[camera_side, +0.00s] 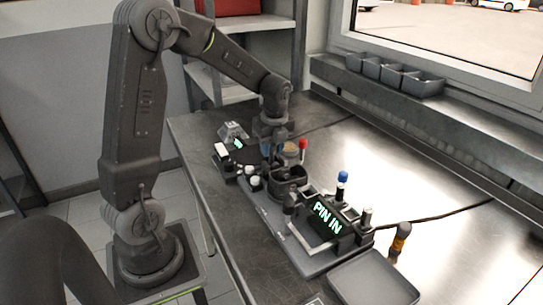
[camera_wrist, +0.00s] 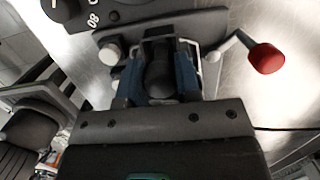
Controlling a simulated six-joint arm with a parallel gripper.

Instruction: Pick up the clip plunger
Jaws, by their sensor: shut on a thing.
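My gripper (camera_wrist: 160,72) is shut on a dark, round-ended piece, which looks like the clip plunger (camera_wrist: 158,78), between its blue-padded fingers. There the arm and the fixture parts hide the plunger. I cannot tell whether the plunger is still seated or lifted. A light metal wire or bracket shows beside the fingers in the wrist view.
A red-knobbed lever (camera_wrist: 265,57) stands close to the right of my gripper in the wrist view. A "PIN IN" display (camera_side: 327,216), a blue-topped post (camera_side: 342,178) and an orange-banded tool (camera_side: 400,238) stand nearer the camera. A grey tray (camera_side: 375,285) lies in front.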

